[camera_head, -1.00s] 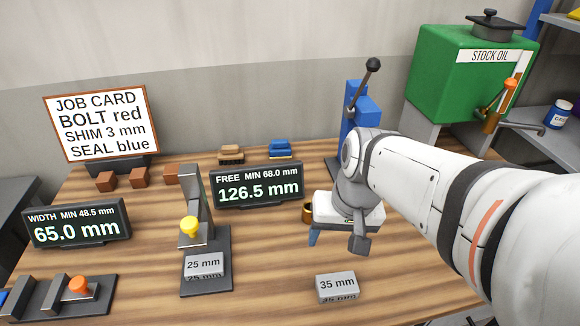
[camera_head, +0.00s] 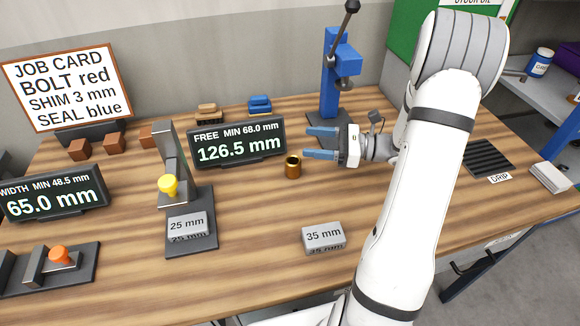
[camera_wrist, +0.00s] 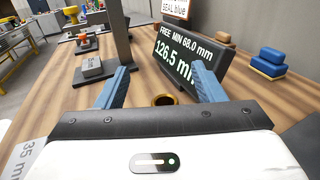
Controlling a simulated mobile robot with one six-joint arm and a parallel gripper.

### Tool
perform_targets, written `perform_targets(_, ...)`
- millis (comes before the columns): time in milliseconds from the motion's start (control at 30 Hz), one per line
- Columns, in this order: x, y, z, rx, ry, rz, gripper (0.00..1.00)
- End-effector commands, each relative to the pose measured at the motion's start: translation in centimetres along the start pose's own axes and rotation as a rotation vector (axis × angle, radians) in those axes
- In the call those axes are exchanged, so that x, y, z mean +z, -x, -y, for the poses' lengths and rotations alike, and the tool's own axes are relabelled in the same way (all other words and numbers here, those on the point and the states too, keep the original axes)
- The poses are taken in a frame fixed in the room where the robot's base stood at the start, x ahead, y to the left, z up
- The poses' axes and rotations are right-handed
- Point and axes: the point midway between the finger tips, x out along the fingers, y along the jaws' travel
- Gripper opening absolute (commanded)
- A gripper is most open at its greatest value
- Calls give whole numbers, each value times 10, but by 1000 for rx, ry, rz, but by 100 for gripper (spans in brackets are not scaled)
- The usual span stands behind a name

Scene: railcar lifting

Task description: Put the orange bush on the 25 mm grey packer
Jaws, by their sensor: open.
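The orange-brown bush (camera_head: 293,167) is a short hollow cylinder standing upright on the wooden bench. The 25 mm grey packer (camera_head: 188,225) lies on the dark base of the upright stand, left of the bush. My gripper (camera_head: 307,143) is open, with two blue fingers pointing left, and is empty. Its fingertips are just right of and behind the bush in the head view. In the wrist view the bush (camera_wrist: 164,100) shows low between the fingers, partly hidden by the gripper body. The packer also shows there (camera_wrist: 92,68), beyond the left finger.
A 35 mm grey block (camera_head: 323,236) lies at front centre. The FREE display (camera_head: 238,142) stands behind the bush. A stand (camera_head: 170,160) with a yellow knob rises behind the packer. A blue press (camera_head: 335,85) stands at the back. Bench between bush and packer is clear.

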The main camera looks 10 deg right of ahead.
Motion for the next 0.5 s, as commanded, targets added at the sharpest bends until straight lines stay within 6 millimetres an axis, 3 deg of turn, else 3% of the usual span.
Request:
perform_targets(300, -55, 1, 1, -7, -9, 7, 62)
perform_targets(500, -79, -1, 1, -5, -4, 5, 62)
